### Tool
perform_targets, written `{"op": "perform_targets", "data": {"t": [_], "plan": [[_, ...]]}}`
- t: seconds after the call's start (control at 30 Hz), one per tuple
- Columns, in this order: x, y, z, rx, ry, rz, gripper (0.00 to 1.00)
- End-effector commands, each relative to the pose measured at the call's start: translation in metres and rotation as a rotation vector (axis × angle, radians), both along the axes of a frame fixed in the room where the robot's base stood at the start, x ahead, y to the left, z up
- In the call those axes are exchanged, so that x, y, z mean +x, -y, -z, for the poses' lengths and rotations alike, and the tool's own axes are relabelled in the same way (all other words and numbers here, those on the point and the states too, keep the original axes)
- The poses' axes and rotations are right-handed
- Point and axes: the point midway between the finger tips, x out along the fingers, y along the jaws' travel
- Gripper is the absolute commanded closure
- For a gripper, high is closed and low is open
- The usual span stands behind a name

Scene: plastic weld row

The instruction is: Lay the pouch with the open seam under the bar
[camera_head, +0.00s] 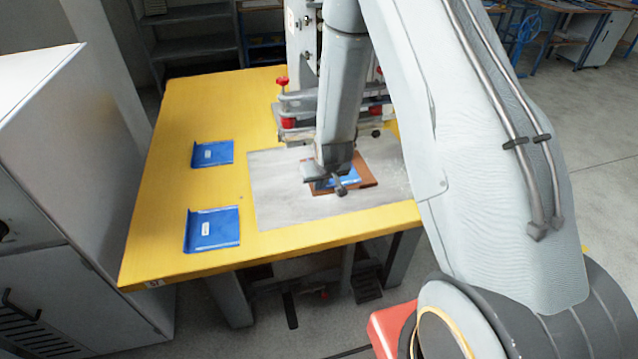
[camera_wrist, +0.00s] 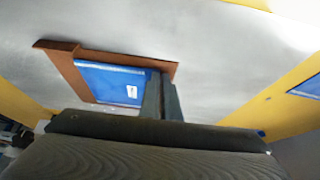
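A blue pouch (camera_head: 349,176) with a white label lies flat over the brown pad (camera_head: 369,180), mostly behind my gripper in the head view. The wrist view shows this pouch (camera_wrist: 108,82) more fully, on the brown pad (camera_wrist: 60,58). My gripper (camera_head: 335,185) reaches down at the pouch's edge. In the wrist view its fingers (camera_wrist: 162,98) are close together at that edge, apparently pinching it. The welder's bar assembly (camera_head: 300,103) is behind my arm, partly hidden. Two more blue pouches, a far one (camera_head: 212,153) and a near one (camera_head: 212,229), lie on the table. Seams cannot be made out.
The yellow table (camera_head: 180,130) carries a grey plate (camera_head: 275,190) around the brown pad. Red knobs (camera_head: 282,82) stick up on the welder. A white cabinet (camera_head: 50,130) stands close at the table's left. Bare table lies around the two left pouches.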

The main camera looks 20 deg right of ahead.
Motion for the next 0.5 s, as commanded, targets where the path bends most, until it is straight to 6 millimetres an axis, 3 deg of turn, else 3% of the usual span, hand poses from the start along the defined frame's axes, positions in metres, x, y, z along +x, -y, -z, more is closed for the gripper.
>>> {"op": "perform_targets", "data": {"t": [0.17,0.3,0.5], "plan": [[0.0002,0.0000,-0.0001,0.000,0.000,0.000,1.00],[0.0001,0.0000,0.0000,0.000,0.000,0.000,0.75],[0.0001,0.0000,0.0000,0.000,0.000,0.000,0.75]]}}
